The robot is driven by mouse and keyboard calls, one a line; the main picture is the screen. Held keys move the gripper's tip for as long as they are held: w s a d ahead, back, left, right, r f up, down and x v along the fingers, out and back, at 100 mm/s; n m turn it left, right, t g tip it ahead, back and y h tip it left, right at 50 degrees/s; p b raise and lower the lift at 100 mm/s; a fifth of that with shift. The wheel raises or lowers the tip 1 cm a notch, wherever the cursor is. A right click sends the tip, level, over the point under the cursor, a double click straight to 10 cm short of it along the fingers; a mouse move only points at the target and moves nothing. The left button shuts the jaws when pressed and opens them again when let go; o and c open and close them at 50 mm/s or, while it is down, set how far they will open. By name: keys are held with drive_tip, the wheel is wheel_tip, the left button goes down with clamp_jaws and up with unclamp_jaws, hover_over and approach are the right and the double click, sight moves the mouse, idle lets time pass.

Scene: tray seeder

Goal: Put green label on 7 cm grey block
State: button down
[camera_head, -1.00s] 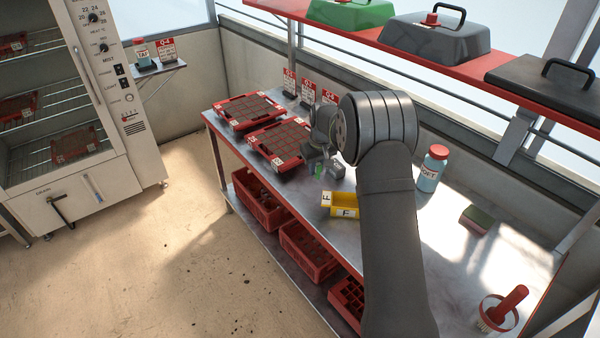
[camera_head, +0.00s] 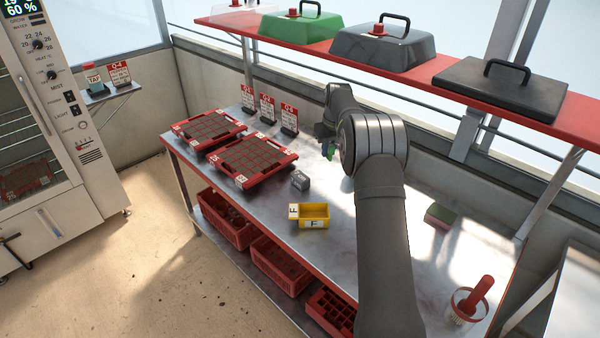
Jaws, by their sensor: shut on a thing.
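The small grey block (camera_head: 300,180) stands on the metal bench, right of the nearer seed tray, with a pale mark on its side. My gripper (camera_head: 328,151) is behind and to the right of the block in the picture, apart from it. It is shut on a small green piece (camera_head: 330,154), which looks like the green label. My own arm hides part of the gripper, and the fingertips are too small to see clearly.
A yellow bin (camera_head: 295,222) marked F stands in front of the block. Two red-framed seed trays (camera_head: 242,183) are to the left, with red-and-white sign cards (camera_head: 289,117) behind. A red shelf (camera_head: 440,72) with lids overhangs the bench. A sponge (camera_head: 440,216) and brush (camera_head: 472,300) are right.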

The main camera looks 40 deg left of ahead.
drive_tip(key=s+a+f, duration=0.1)
drive_tip(key=a+f, duration=0.1)
drive_tip(key=a, duration=0.1)
drive_tip(key=s+a+f, duration=0.1)
drive_tip(key=a+f, duration=0.1)
drive_tip(key=a, duration=0.1)
drive_tip(key=s+a+f, duration=0.1)
drive_tip(key=a+f, duration=0.1)
drive_tip(key=a, duration=0.1)
drive_tip(key=shift+s+a+f, duration=0.1)
drive_tip(key=shift+s+a, duration=0.2)
drive_tip(key=shift+s, duration=0.1)
drive_tip(key=shift+f, duration=2.1)
drive_tip(key=shift+f, duration=0.1)
drive_tip(key=c, duration=1.3)
unclamp_jaws()
drive_tip(key=shift+c, duration=0.2)
wheel_tip(320, 180, up, 12)
drive_tip(key=d, duration=0.1)
drive_tip(key=shift+s+d, duration=0.3)
drive_tip(key=shift+s, duration=0.1)
